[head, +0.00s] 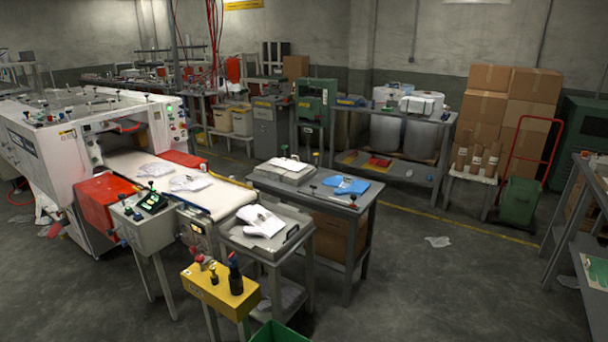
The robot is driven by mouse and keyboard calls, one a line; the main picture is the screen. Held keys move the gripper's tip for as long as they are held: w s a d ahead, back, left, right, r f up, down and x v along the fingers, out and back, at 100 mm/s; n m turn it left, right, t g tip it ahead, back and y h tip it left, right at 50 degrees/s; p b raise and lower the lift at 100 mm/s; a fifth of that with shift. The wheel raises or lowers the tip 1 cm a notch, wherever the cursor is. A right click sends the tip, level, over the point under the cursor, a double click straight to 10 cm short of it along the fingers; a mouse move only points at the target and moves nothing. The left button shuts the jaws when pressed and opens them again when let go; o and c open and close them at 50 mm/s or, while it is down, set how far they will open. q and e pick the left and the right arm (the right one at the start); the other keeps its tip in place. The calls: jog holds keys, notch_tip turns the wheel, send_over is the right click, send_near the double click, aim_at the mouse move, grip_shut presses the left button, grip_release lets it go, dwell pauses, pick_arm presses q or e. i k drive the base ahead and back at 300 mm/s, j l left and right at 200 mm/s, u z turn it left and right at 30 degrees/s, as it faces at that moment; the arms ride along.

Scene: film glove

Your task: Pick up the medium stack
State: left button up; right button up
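Two lower white piles, one nearer (190,184) and one farther (156,169), lie on the conveyor belt (216,197). A flat white stack (288,164) rests on a grey scale-like unit on the table behind. I cannot tell for sure which stack is the medium one. Neither of my grippers is in view.
A blue glove pile (347,185) lies on the grey table (318,202). A yellow control box (219,291) stands in front, near a green bin (279,333). A white machine (80,150) fills the left. The floor (440,285) on the right is mostly clear, with a scrap of film (438,241).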

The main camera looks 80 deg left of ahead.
aim_at(193, 182)
jog(key=u, duration=3.65)
jog(key=i+j+z, duration=0.1)
jog(key=z, duration=0.3)
jog(key=i+j+z, duration=0.15)
jog(key=z, duration=0.2)
jog(key=j+z, duration=0.15)
jog(key=z, duration=0.25)
jog(key=i+j+z, duration=0.15)
jog(key=j, duration=0.3)
jog(key=i+j+z, duration=0.2)
jog(key=j, duration=0.25)
jog(key=j+z, duration=0.15)
jog(key=j, duration=0.3)
jog(key=i+j+z, duration=0.2)
jog(key=j, duration=0.3)
jog(key=j+z, duration=0.15)
jog(key=j, duration=2.55)
jog(key=i+j, duration=0.1)
jog(key=j, duration=0.25)
jog(key=i+j, duration=0.1)
jog(key=j, duration=0.2)
jog(key=i+j, duration=0.1)
jog(key=j, duration=0.25)
